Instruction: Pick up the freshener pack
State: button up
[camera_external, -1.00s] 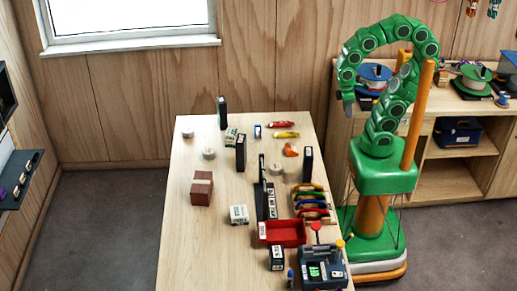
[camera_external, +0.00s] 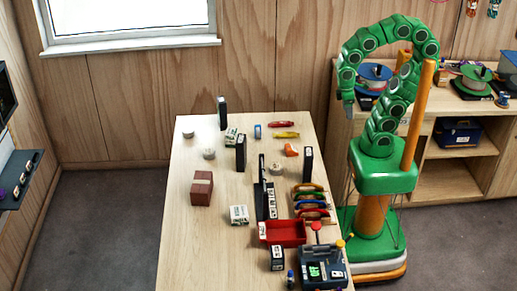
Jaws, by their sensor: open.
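No label is readable, so I cannot tell for certain which item is the freshener pack. Two small white-and-green packs lie on the table: one at the back (camera_external: 231,136), beside a tall black upright box, and one nearer the middle (camera_external: 239,214), left of the red tray. My gripper (camera_external: 348,106) hangs pointing down from the green arm, right of the table and well away from both packs. It is open, and nothing shows in it. Its fingers are very small in this view.
The wooden table (camera_external: 190,255) carries black upright boxes (camera_external: 241,152), a brown box (camera_external: 201,188), a red tray (camera_external: 283,233), a rack of coloured carabiners (camera_external: 311,204) and a grey device with levers (camera_external: 322,268). The table's left front is clear. Shelves with spools (camera_external: 474,79) stand behind my arm.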

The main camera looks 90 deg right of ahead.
jog(key=m+t+y, duration=0.3)
jog(key=m+y, duration=0.6)
jog(key=m, duration=1)
send_near(307, 149)
jog(key=x, duration=0.4)
jog(key=shift+w+f, duration=0.1)
jog(key=shift+f, duration=0.35)
jog(key=shift+x, duration=3.85)
jog(key=shift+a+r, duration=0.15)
grip_shut()
